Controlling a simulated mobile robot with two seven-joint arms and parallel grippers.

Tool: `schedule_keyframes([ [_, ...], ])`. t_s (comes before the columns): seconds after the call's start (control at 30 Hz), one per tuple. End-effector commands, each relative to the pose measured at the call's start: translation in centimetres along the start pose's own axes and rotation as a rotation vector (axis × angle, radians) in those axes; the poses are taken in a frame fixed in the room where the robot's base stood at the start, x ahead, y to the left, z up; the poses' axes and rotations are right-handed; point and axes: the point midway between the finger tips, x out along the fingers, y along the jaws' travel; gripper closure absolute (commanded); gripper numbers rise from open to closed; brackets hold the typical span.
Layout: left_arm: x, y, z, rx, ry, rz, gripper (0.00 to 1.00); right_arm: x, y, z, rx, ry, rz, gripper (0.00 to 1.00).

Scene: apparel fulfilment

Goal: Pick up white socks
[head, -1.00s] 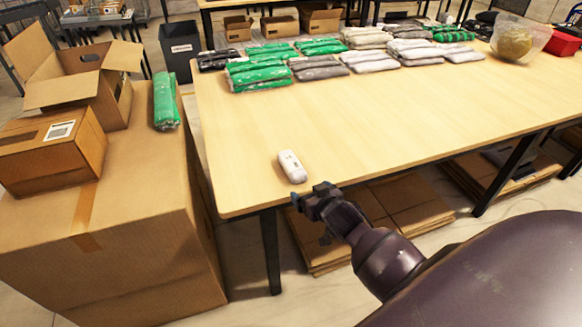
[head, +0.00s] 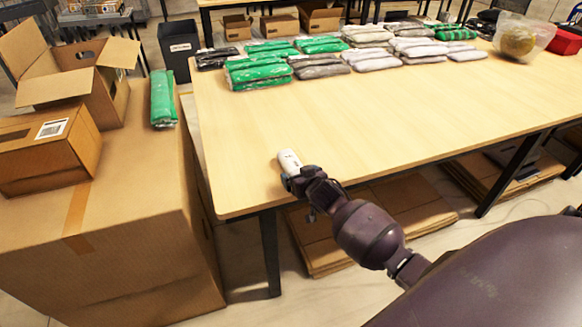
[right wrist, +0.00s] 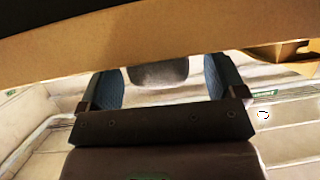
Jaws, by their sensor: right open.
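The white socks (head: 289,160) are a small white bundle lying on the wooden table (head: 390,120), close to its near left corner. My right gripper (head: 290,180) is at the near end of the bundle, over the table edge, and partly covers it. In the right wrist view, its two blue-lined fingers (right wrist: 164,80) are apart. A greyish rounded end of the bundle (right wrist: 158,72) shows between them, with a gap on each side. I cannot tell whether a finger touches it. My left gripper is not in view.
Rows of bagged garments, green (head: 258,74), grey and white, lie along the table's far side. The table's middle is clear.

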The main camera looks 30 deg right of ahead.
Motion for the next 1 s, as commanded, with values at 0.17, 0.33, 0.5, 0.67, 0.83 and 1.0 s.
schedule_keyframes([
  [0.17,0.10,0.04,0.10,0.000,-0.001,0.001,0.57,0.96,-0.01,0.00,0.000,0.000,0.000,0.11],
  [0.33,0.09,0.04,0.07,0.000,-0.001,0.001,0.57,0.95,0.00,-0.08,0.000,0.001,0.000,0.11],
  [0.5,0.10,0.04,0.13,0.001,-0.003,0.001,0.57,0.93,0.01,-0.07,0.000,0.001,0.000,0.32],
  [0.67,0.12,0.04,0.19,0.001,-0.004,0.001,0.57,0.93,0.01,-0.06,0.000,0.000,0.000,0.57],
  [0.83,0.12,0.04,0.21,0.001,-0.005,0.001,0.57,0.93,0.00,-0.06,0.000,0.001,0.000,0.64],
  [1.0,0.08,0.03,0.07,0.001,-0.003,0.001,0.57,0.81,0.01,-0.40,0.001,0.002,0.000,0.64],
])
